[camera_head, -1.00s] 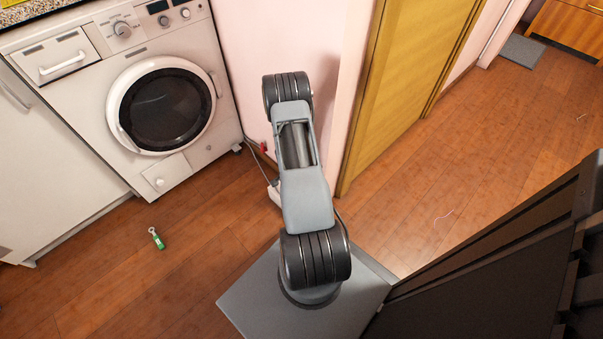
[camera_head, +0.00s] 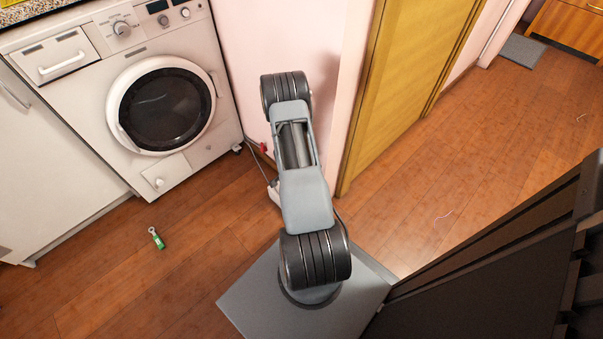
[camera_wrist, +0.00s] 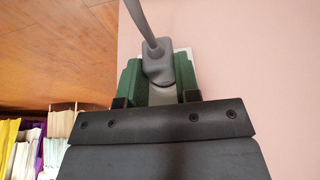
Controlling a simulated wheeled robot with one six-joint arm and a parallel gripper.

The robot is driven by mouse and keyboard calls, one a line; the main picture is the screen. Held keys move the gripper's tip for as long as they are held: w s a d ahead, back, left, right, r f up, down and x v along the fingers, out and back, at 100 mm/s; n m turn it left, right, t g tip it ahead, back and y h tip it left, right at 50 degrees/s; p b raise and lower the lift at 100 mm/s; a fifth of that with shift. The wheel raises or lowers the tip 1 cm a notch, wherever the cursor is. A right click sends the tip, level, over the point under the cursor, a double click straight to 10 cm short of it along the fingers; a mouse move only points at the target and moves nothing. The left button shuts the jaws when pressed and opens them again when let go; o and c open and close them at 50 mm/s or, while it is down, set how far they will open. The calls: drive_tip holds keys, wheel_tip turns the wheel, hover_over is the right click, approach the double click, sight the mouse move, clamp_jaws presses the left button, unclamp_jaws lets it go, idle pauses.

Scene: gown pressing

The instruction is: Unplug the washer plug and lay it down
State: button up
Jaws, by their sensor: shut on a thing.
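In the wrist view my gripper (camera_wrist: 158,85) has its green fingers closed on either side of a grey plug (camera_wrist: 158,62). A grey cord (camera_wrist: 140,18) runs from the plug toward the top of the picture. Part of a white socket plate (camera_wrist: 185,56) shows behind the plug against the pink wall. I cannot tell from this angle how far the plug sits in the socket. In the head view the white washer (camera_head: 85,92) stands at the left with its round door shut. My arm hides the plug and socket there.
A small green and white object (camera_head: 156,238) lies on the wooden floor in front of the washer. A yellow door (camera_head: 405,80) is right of the wall corner. Open floor (camera_head: 480,170) lies beyond it.

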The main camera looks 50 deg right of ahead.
drive_tip(key=shift+w+a, duration=0.1)
drive_tip(key=shift+a, duration=0.6)
drive_tip(key=shift+a, duration=0.7)
drive_tip(key=shift+a, duration=0.55)
drive_tip(key=w+f+b, duration=0.1)
drive_tip(key=f, duration=0.2)
drive_tip(key=w+f+b, duration=0.1)
drive_tip(key=w+f, duration=0.1)
drive_tip(key=f, duration=0.2)
drive_tip(key=w+f+b, duration=0.1)
drive_tip(key=f, duration=0.3)
drive_tip(key=shift+w+b, duration=0.35)
drive_tip(key=shift+f, duration=0.1)
drive_tip(key=shift+f+b, duration=1.65)
drive_tip(key=shift+f, duration=0.5)
drive_tip(key=o, duration=1.1)
drive_tip(key=shift+r, duration=0.1)
